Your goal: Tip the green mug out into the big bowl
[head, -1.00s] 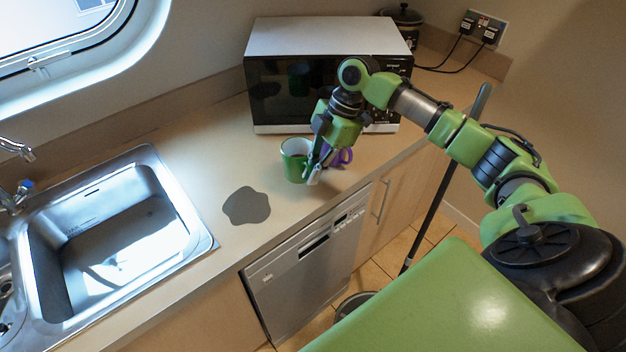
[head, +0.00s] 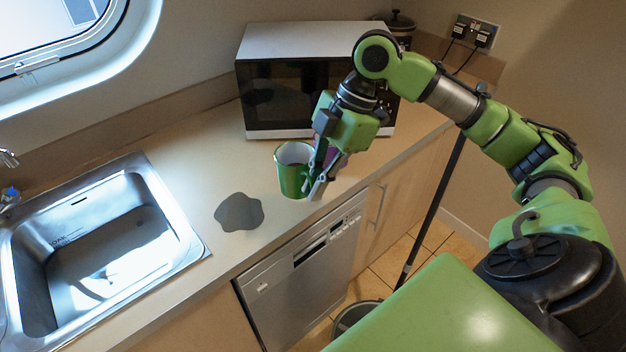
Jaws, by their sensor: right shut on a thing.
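The green mug (head: 291,176) has a pale inside and is upright, seemingly held a little above the counter. My right gripper (head: 317,186) is shut on the mug's right side, where the handle would be; the fingers hide that part. The mug's contents cannot be made out clearly. No big bowl shows in the head view. My left gripper is not in view.
A purple mug (head: 333,157) is mostly hidden behind my right gripper. A microwave (head: 285,95) stands behind. A flat grey patch (head: 239,212) lies on the counter (head: 190,150), left of the green mug. The sink (head: 90,245) is further left. A dark pole (head: 433,205) leans beyond the counter's front edge.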

